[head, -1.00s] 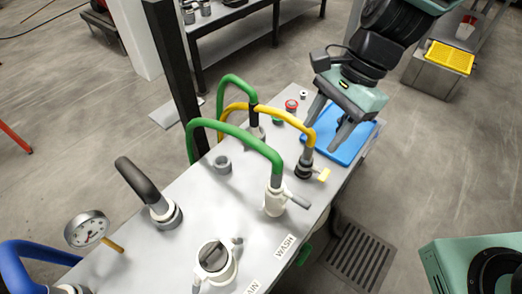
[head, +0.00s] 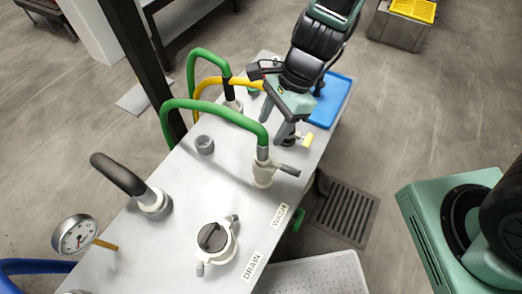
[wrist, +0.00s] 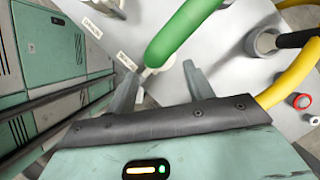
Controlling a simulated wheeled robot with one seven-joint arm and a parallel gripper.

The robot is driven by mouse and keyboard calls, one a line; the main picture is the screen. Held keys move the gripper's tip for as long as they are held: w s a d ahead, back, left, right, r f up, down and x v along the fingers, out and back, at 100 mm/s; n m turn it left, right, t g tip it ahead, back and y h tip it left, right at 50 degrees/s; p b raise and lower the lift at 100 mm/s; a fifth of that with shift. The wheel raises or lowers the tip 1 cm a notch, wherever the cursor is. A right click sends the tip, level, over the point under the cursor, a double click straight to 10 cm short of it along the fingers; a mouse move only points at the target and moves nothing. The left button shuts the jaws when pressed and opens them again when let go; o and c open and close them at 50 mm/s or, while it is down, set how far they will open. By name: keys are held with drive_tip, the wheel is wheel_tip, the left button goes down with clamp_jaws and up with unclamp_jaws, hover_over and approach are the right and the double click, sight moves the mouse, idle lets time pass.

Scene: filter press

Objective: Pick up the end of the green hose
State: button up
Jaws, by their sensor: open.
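The green hose (head: 218,113) arches over the white table top. Its near end goes down into a grey cuff and white fitting (head: 263,174) beside the WASH label. My gripper (head: 275,129) is open and empty, pointing down just behind and to the right of that end. In the wrist view, the green hose (wrist: 181,32) runs down toward the space between the open fingers (wrist: 160,69). I cannot tell whether a finger touches it. The hose's lower end is small and partly hidden there.
A yellow hose (head: 213,82) passes behind, its end partly hidden by my gripper. A black hose (head: 117,173), a pressure gauge (head: 75,235) and a capped DRAIN port (head: 212,240) stand nearer. A blue tray (head: 328,102) lies at the far right. A dark post (head: 140,55) rises at left.

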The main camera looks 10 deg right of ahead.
sight(263, 141)
drive_tip(key=shift+s+a+b+x, duration=0.15)
drive_tip(key=shift+b+x, duration=0.05)
drive_tip(key=shift+x, duration=1.2)
drive_tip(key=shift+s+a+b+x, duration=0.1)
drive_tip(key=shift+s+b+x, duration=0.05)
drive_tip(key=shift+x, duration=1.2)
drive_tip(key=shift+r, duration=0.15)
drive_tip(key=c, duration=1.1)
